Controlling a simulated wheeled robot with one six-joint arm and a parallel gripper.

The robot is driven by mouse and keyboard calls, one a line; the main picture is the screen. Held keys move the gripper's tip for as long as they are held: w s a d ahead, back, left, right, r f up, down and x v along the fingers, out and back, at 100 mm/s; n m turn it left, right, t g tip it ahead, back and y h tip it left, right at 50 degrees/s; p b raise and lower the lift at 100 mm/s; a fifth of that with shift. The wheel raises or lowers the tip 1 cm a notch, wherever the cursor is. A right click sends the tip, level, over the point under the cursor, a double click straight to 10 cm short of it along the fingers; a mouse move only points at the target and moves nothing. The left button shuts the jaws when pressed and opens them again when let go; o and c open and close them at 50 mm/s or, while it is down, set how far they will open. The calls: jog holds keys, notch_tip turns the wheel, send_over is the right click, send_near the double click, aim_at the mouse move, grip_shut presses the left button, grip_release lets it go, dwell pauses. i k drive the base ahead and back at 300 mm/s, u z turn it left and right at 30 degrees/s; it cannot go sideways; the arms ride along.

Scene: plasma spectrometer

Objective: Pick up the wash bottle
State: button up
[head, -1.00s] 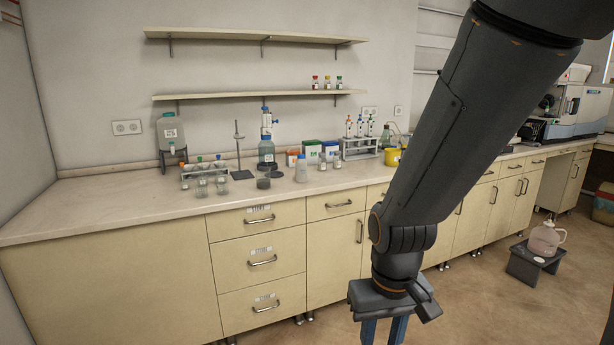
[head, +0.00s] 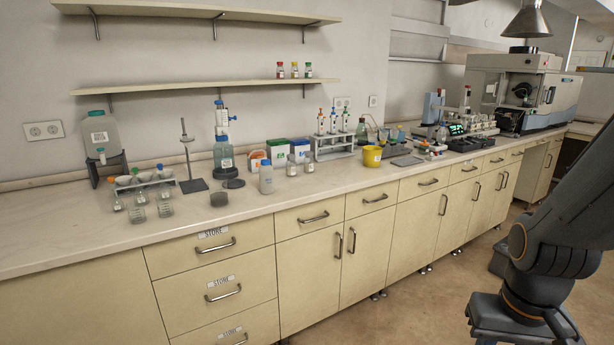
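A small whitish bottle with a light blue cap (head: 266,180) stands upright near the counter's front edge, in front of the boxes; it looks most like the wash bottle, though I cannot make out a spout. My gripper (head: 512,325) is at the lower right of the head view, in front of the cabinets and well apart from the bottle. Only its upper body shows; its fingers are cut off by the bottom edge of the frame.
The counter (head: 320,190) is clear in front. Cabinets (head: 375,245) line the floor.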

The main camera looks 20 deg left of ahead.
aim_at(266, 171)
jog(key=z, duration=0.2)
jog(key=i, duration=0.75)
jog(key=u, duration=0.55)
jog(key=i, duration=0.55)
jog(key=u, duration=0.95)
jog(key=i, duration=0.25)
jog(key=u, duration=0.2)
